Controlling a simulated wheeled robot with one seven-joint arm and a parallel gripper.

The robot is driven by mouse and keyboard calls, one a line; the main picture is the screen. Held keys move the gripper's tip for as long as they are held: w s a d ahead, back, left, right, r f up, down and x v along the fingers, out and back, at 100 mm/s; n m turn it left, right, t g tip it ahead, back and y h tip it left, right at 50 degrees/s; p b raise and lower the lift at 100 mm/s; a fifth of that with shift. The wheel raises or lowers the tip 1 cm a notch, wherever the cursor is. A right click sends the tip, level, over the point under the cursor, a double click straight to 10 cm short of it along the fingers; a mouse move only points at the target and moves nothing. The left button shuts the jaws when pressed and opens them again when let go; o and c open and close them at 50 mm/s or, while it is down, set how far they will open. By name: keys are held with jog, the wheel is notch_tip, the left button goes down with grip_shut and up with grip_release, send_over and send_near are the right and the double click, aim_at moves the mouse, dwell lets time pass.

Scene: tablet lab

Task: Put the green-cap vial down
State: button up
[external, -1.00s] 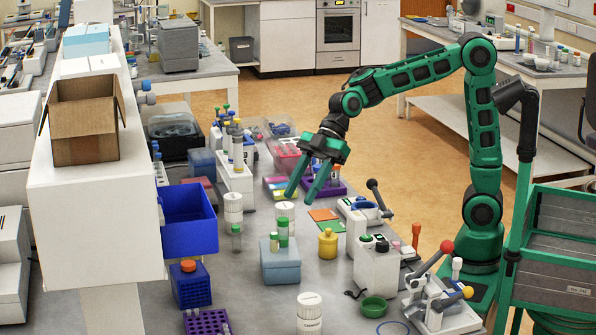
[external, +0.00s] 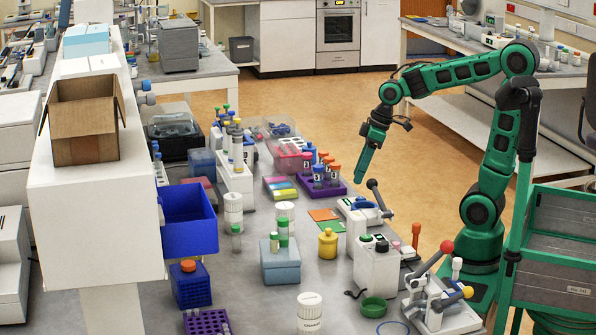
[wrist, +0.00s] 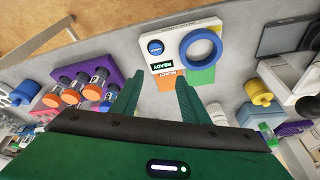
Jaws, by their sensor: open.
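My gripper (external: 362,172) is open and empty, in the air to the right of the purple rack (external: 345,190). In the wrist view its two fingers (wrist: 157,92) stand apart with nothing between them. A small green-cap vial (external: 236,237) stands upright on the bench in front of a white jar. Another green-capped piece (external: 274,240) shows at the blue-grey box (external: 281,265), and more green shows behind that box. I cannot tell which is the task's vial. The purple rack holds several upright vials with orange and other caps; it also shows in the wrist view (wrist: 104,58).
A white device with a blue ring (wrist: 200,45) and a green card (wrist: 201,76) lie ahead of the fingers. A yellow jar (external: 328,243), a white dispenser (external: 377,268) and a green dish (external: 374,306) stand nearer the bench front. The blue bin (external: 190,222) is at the left.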

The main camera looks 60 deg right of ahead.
jog(key=s+d+f+m+g+h, duration=0.1)
jog(key=s+d+f+m, duration=0.1)
jog(key=s+d+m, duration=0.3)
jog(key=s+d+f+m+g, duration=0.2)
jog(key=s+d+m, duration=0.4)
jog(key=s+d, duration=0.6)
jog(key=s+f, duration=0.1)
jog(key=s, duration=0.3)
jog(key=shift+s+d+f+g+h, duration=0.2)
jog(key=shift+s+f+g+h, duration=0.1)
jog(key=shift+f+h, duration=0.1)
jog(key=shift+w+f, duration=0.2)
jog(key=shift+w, duration=0.45)
